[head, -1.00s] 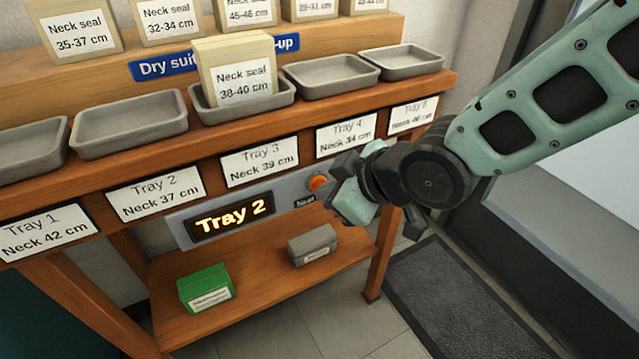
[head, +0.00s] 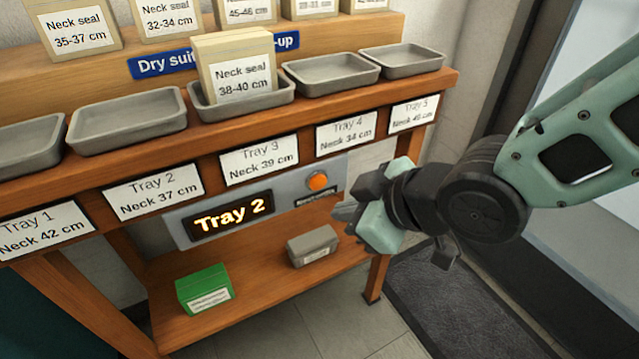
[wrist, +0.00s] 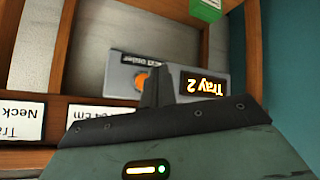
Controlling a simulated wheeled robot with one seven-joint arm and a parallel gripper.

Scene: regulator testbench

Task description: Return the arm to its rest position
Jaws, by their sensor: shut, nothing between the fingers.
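My gripper (head: 347,212) is shut and empty. In the head view it hangs in front of the bench at the right, below the Tray 4 label and to the right of the display panel, apart from both. My arm reaches in from the right edge. In the wrist view my gripper (wrist: 155,88) shows at the middle, its shut fingers overlapping the panel. The panel has an orange button (head: 317,181) and a lit display (head: 230,215) reading "Tray 2".
Above are several grey trays; the Tray 3 one (head: 250,108) holds a box marked 38-40 cm (head: 240,80). A green box (head: 205,289) and a grey box (head: 312,246) lie on the lower shelf (head: 260,284). A dark mat (head: 450,300) covers floor at the right.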

